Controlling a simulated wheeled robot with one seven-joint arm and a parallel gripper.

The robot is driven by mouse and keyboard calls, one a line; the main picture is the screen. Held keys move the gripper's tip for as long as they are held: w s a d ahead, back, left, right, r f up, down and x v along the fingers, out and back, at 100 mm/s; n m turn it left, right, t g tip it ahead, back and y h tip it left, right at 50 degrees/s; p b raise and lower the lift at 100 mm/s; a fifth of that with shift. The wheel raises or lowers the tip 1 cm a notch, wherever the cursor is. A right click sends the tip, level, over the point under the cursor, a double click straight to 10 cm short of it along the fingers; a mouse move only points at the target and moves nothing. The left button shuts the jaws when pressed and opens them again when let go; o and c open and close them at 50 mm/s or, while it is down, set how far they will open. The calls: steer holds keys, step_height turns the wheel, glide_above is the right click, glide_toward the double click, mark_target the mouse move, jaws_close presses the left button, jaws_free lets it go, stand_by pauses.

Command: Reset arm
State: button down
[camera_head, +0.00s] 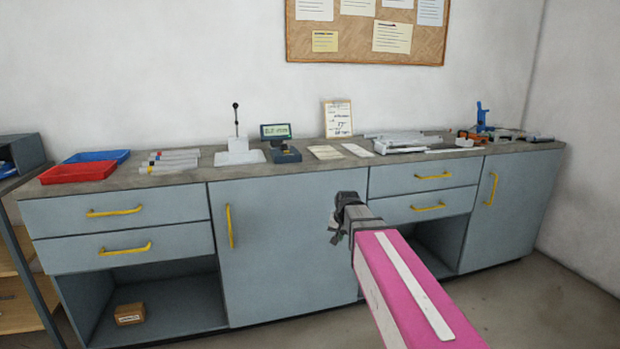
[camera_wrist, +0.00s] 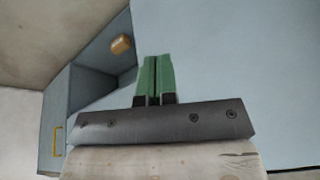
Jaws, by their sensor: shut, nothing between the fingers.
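My gripper (camera_head: 343,215) is at the end of my pink arm, in front of the grey-blue workbench cabinet. In the wrist view its green fingers (camera_wrist: 154,80) are shut against each other with nothing between them. A pale blue panel fills much of the wrist view behind the fingers. The gripper is apart from the bench top and shows no contact with anything.
The bench top (camera_head: 350,175) carries a red tray (camera_head: 78,172), a blue tray (camera_head: 98,156), a stand with a lever (camera_head: 238,150), a small display (camera_head: 276,131) and a metal frame jig (camera_head: 400,143). A small box (camera_head: 129,314) sits in the lower left opening. Floor is free at right.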

steer(key=s+d+f+n+g, duration=0.1)
steer(key=s+d+f+g, duration=0.1)
steer(key=s+d+f, duration=0.2)
steer(key=s+d+f+n+g+h, duration=0.1)
steer(key=s+d+f, duration=0.3)
steer(key=s+f, duration=0.7)
steer(key=s, duration=0.4)
steer(key=shift+f+g, duration=0.15)
steer(key=shift+g, duration=0.25)
